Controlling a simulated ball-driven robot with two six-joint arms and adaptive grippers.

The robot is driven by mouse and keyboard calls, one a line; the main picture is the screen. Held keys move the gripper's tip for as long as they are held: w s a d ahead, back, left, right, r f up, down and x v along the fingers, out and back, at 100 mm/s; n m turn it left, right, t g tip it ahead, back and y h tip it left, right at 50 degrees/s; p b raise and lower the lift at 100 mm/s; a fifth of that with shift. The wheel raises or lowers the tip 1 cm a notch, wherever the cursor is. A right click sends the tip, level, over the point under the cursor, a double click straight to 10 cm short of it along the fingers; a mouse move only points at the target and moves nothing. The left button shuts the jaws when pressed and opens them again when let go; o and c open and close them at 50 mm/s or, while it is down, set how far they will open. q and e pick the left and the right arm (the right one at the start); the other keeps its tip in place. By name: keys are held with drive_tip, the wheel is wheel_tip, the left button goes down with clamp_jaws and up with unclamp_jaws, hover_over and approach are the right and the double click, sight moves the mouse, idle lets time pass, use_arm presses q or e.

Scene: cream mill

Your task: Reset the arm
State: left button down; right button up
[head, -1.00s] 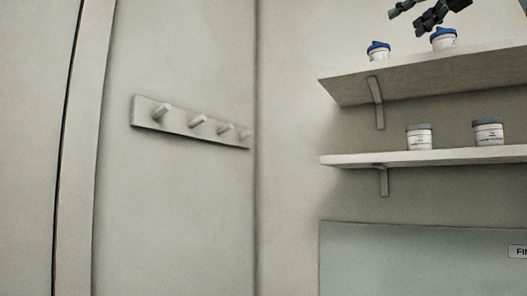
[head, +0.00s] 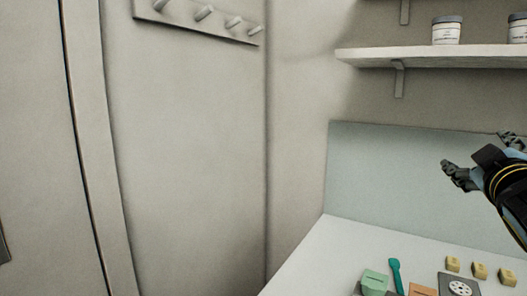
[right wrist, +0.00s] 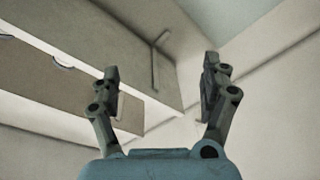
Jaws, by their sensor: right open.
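My right gripper (head: 480,152) comes in from the right edge of the head view, in the air above the counter and in front of the pale blue-grey back panel. Its fingers are spread and empty. In the right wrist view the two fingers (right wrist: 160,85) stand well apart with nothing between them. Behind them are the undersides of the shelves and the wall corner. My left gripper is not in view.
A shelf (head: 430,57) at the upper right bears white jars with grey lids (head: 446,30). The counter (head: 320,250) below holds yellow blocks (head: 479,270), a green block (head: 375,281) and a teal spoon-like tool (head: 396,275). A peg rail (head: 215,22) is on the left wall.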

drive_tip(key=s+a+f+m+g+y, duration=0.3)
drive_tip(key=s+f+g, duration=0.4)
drive_tip(key=s+f, duration=0.8)
drive_tip(key=s+a+f+g+y, duration=0.2)
drive_tip(key=s+a+f+g, duration=0.15)
drive_tip(key=s+f, duration=0.35)
drive_tip(key=s+a+f+g+y, duration=0.25)
drive_tip(key=s+a+f, duration=0.2)
drive_tip(key=s, duration=0.45)
drive_tip(key=s+d+f+g+b, duration=0.15)
drive_tip(key=f+b, duration=0.55)
drive_tip(key=f, duration=1.3)
drive_tip(key=s+d+f+b, duration=0.2)
drive_tip(key=f+b, duration=0.4)
drive_tip(key=f, duration=1.5)
drive_tip(key=s+f+g+b, duration=0.1)
drive_tip(key=s+f+b, duration=0.3)
drive_tip(key=s+f, duration=0.4)
drive_tip(key=s+d+f+b, duration=0.1)
drive_tip(key=s+f+b, duration=0.3)
drive_tip(key=s+f, duration=0.5)
wheel_tip(320, 180, down, 5)
drive_tip(key=shift+r+m+g+h, duration=0.1)
drive_tip(key=shift+m+g+h, duration=0.25)
drive_tip(key=shift+m, duration=0.05)
